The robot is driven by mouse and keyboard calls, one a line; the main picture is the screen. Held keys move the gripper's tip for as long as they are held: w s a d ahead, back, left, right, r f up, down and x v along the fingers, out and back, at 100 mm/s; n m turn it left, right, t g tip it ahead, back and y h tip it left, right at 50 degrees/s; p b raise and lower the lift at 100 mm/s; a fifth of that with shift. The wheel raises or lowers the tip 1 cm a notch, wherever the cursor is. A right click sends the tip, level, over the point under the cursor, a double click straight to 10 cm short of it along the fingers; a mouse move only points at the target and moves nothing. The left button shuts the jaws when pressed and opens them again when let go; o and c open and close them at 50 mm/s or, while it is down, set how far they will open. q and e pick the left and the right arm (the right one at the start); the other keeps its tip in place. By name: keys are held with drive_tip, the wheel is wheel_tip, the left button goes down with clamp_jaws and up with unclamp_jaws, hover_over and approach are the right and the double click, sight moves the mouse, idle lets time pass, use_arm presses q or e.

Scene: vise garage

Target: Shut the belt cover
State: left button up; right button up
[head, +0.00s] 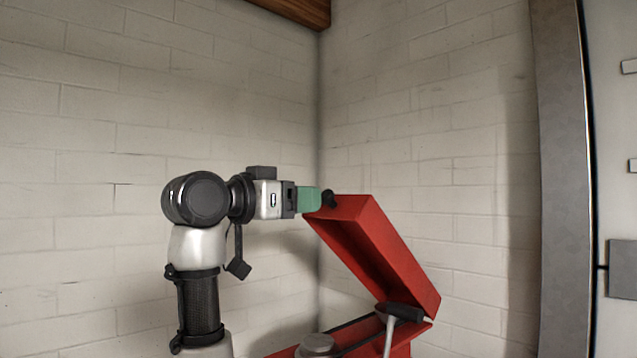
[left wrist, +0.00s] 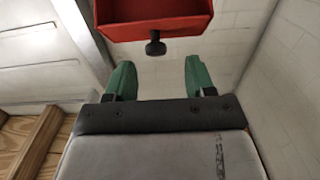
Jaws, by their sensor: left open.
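The red belt cover (head: 375,250) stands raised and tilted on its red machine, with its hollow underside showing. A black knob (head: 329,198) sits at the cover's upper left end. My left gripper (head: 310,200) has green fingers and is at that end, close beside the knob. In the left wrist view the open fingers (left wrist: 158,82) are apart, and the knob (left wrist: 155,46) is just beyond them, centred in the gap. The cover's end (left wrist: 150,18) fills the top of that view. I cannot tell whether a finger touches the knob. My right gripper is not in view.
Below the cover are the red machine base (head: 396,345), a grey round part (head: 317,345) and a lever with a black handle (head: 404,311). Pale brick walls meet in a corner behind. A grey metal post (head: 565,180) stands at the right. Wooden boards (left wrist: 35,140) show in the wrist view.

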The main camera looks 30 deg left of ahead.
sight(323, 197)
use_arm(q)
drive_tip(key=w, duration=0.1)
drive_tip(key=w+d+p, duration=0.1)
drive_tip(key=w+d, duration=0.1)
drive_tip(key=shift+w+r+p, duration=0.15)
drive_tip(key=shift+r+p, duration=0.15)
drive_tip(key=shift+p, duration=0.05)
drive_tip(key=shift+w+d, duration=0.1)
drive_tip(key=shift+w, duration=0.15)
drive_tip(key=shift+w+f, duration=0.2)
drive_tip(key=shift+f, duration=0.05)
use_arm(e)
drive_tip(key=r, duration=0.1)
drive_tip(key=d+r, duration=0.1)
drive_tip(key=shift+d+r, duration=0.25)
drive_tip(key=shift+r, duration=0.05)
use_arm(q)
drive_tip(key=shift+r, duration=0.1)
drive_tip(key=c, duration=0.8)
drive_tip(key=shift+c, duration=1)
clamp_jaws()
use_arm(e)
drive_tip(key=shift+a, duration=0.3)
